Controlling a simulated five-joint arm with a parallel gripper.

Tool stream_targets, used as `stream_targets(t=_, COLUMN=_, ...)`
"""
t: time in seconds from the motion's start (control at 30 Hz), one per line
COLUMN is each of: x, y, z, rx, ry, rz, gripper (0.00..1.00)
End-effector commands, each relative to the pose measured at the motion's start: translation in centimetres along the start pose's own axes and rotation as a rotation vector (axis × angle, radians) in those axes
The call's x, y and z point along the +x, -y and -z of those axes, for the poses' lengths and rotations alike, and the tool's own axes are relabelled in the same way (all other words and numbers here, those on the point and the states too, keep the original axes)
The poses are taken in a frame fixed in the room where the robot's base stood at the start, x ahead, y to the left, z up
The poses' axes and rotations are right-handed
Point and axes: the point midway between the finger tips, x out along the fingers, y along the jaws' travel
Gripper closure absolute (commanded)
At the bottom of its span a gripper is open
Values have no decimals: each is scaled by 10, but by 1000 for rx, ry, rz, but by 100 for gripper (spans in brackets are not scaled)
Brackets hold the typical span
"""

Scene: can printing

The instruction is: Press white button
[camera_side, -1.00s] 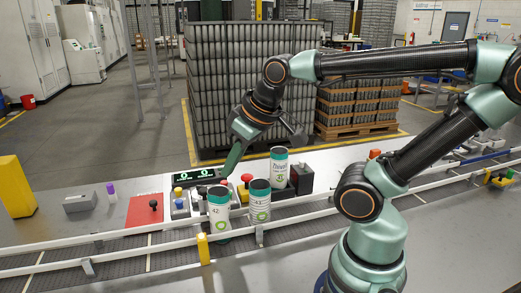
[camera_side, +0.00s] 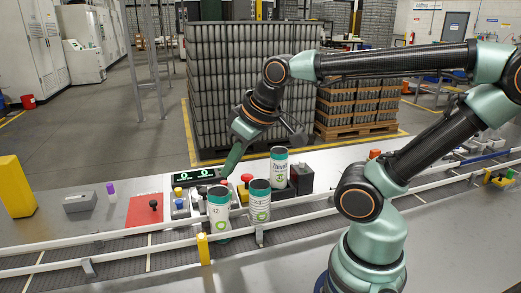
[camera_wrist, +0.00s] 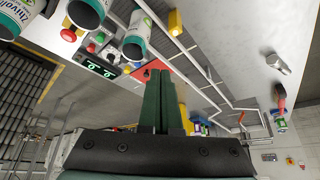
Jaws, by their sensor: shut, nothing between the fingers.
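A small button panel (camera_side: 180,214) stands on the bench behind the conveyor, with a yellow button (camera_side: 178,192) and a blue one (camera_side: 180,204) in the side view. A pale button (camera_side: 202,191) shows beside them, partly behind a can; I cannot tell for sure that it is the white one. My gripper (camera_side: 226,173) is shut and empty, pointing down just right of the display (camera_side: 200,176), above the bench. In the wrist view my dark green fingers (camera_wrist: 159,75) lie together, with the buttons to their upper left. I cannot tell whether the fingertips touch anything.
Green-and-white cans (camera_side: 218,215) (camera_side: 260,203) stand on the conveyor in front of the buttons, and another can (camera_side: 279,168) stands behind. A red mushroom button (camera_side: 247,179) is right of my gripper. A red plate with a black knob (camera_side: 153,205) lies left. Rails (camera_side: 110,236) run along the conveyor.

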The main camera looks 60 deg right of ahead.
Motion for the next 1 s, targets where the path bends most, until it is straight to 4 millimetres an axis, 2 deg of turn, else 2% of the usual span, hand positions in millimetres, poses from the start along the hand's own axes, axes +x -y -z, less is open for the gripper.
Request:
stream_targets(t=0.43, x=0, y=0, z=0, rx=-1, ry=0, rz=0, gripper=100)
stream_targets(t=0.57, x=-1, y=-7, z=5, rx=-17, ry=13, rz=-11, gripper=100)
stream_targets(t=0.67, x=-4, y=-21, z=15, rx=-55, ry=40, rz=-30, gripper=100)
stream_targets(t=0.77, x=-6, y=-44, z=28, rx=-114, ry=86, rz=-52, gripper=100)
stream_targets(t=1.0, x=-10, y=-116, z=56, rx=-278, ry=218, rz=-70, gripper=100)
